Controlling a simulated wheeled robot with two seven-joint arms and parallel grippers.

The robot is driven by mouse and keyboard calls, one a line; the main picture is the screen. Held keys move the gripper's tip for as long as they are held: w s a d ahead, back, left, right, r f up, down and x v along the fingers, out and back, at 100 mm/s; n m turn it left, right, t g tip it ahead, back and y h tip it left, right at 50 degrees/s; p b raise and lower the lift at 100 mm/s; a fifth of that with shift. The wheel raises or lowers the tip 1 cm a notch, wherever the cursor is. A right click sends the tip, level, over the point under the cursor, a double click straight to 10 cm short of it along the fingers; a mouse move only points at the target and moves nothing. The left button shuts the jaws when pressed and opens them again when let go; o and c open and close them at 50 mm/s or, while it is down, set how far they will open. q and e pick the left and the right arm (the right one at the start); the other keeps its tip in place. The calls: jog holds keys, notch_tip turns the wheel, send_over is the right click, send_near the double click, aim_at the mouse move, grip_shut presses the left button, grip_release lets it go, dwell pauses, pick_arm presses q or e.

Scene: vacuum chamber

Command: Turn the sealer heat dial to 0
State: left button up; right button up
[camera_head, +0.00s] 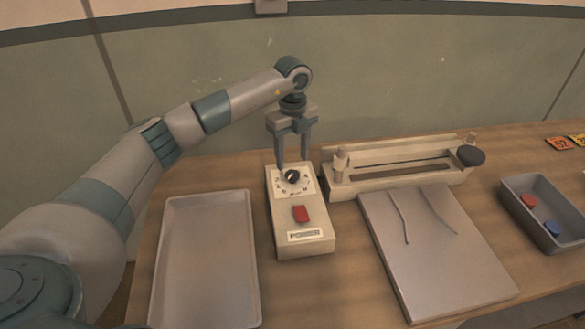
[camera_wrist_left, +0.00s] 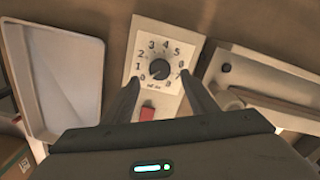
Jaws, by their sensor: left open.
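The sealer heat dial (camera_head: 291,176) is a dark round knob on the upper face of a cream control box (camera_head: 303,245). In the left wrist view the dial (camera_wrist_left: 159,69) has a ring of printed numbers from 0 at the lower left round to the right side. Its pale pointer mark seems to lie toward the lower left, but I cannot read the exact setting. My left gripper (camera_head: 294,165) points down over the dial, open, with one finger on each side of it. I cannot tell whether the fingers touch the knob. My right gripper is not in view.
A red switch (camera_head: 301,214) sits on the box below the dial. An empty grey tray (camera_head: 254,270) lies left of the box. The sealer bar (camera_head: 400,178) and a flat grey plate (camera_head: 440,265) stand right. A grey bin (camera_head: 507,198) holds red and blue pieces.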

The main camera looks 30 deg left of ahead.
aim_at(292, 174)
pick_arm(q)
notch_tip(292, 174, up, 12)
jog(key=b, duration=0.3)
jog(key=shift+r, duration=0.25)
dwell(0.3)
